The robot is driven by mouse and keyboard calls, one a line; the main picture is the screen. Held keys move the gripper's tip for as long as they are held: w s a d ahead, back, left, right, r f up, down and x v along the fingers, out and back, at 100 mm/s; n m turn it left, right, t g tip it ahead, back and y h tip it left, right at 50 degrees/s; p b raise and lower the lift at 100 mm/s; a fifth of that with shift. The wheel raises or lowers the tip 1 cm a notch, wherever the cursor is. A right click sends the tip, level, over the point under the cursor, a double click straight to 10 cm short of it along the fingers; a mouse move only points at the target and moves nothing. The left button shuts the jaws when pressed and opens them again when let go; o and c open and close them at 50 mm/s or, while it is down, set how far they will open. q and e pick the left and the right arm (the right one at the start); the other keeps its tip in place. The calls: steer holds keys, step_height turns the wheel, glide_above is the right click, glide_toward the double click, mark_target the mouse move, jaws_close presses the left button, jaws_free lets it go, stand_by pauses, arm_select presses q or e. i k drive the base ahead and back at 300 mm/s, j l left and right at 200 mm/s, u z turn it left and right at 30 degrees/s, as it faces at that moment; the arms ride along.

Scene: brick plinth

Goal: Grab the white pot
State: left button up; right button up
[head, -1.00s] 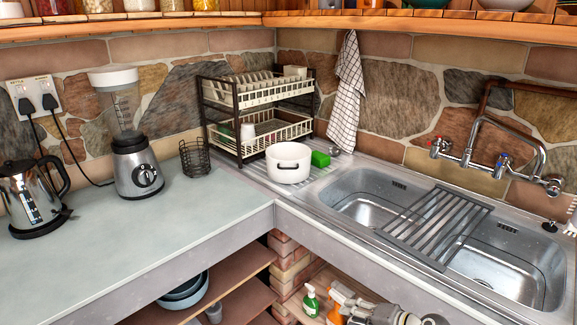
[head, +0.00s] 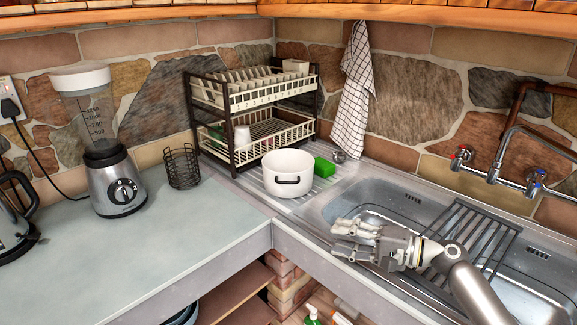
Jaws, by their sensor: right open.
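The white pot (head: 290,165) stands upright on the drainboard of the sink unit, in front of the dish rack, with a dark handle on its near side. My right gripper (head: 340,239) is open and empty over the near left part of the sink. Its fingers point left. It is apart from the pot, nearer to me and to the right of it. My left gripper is not in view.
A green sponge (head: 325,167) sits just right of the pot. The dish rack (head: 232,148) stands behind it, and a wire basket (head: 182,168) and blender (head: 113,185) stand left. The tap (head: 490,172) is at right. The left counter (head: 150,255) has free room.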

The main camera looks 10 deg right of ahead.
mark_target(287, 171)
steer(key=i+l, duration=0.15)
steer(key=i, duration=0.3)
steer(key=i+l, duration=0.15)
steer(key=i, duration=0.35)
steer(key=i+l, duration=0.15)
steer(key=i, duration=0.3)
